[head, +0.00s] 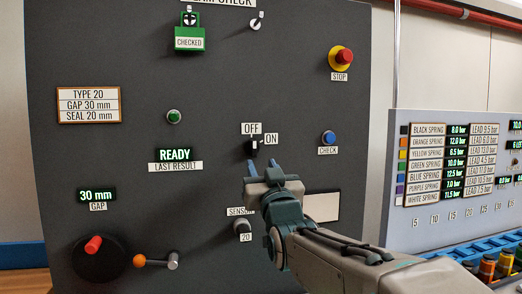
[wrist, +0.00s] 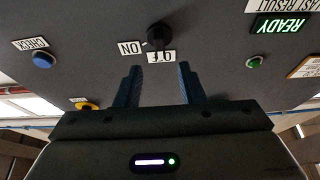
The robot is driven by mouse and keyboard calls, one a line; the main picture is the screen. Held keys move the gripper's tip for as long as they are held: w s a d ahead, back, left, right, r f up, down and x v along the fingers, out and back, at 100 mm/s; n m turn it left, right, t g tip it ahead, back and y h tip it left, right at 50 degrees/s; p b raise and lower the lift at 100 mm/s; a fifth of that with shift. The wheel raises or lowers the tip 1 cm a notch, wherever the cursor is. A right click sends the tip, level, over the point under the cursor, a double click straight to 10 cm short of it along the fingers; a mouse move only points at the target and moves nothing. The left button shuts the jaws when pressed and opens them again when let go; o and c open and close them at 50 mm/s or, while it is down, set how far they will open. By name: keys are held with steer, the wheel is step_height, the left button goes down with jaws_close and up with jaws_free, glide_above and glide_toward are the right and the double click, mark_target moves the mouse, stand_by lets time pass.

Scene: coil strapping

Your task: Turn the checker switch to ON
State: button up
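The checker switch (head: 253,149) is a small black rotary knob on the dark panel, with an OFF label (head: 251,128) above it and an ON label (head: 271,139) to its upper right. In the wrist view, turned upside down, the knob (wrist: 159,36) has its pointer reaching over the middle of the OFF label. My gripper (head: 261,166) is just below the knob in the head view. Its two dark blue fingers (wrist: 160,68) are apart and empty in the wrist view, with the knob beyond their tips. I see no contact.
A blue CHECK button (head: 328,138) is right of the switch and a red STOP button (head: 341,57) above that. A green READY display (head: 174,155) is to the left. A SENSOR knob (head: 242,227) sits below, close to my gripper. A spring-lead panel (head: 455,210) stands at right.

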mark_target(254, 149)
steer(key=p+x, duration=0.1)
steer(key=x, duration=0.6)
steer(key=shift+w, duration=0.2)
jaws_close()
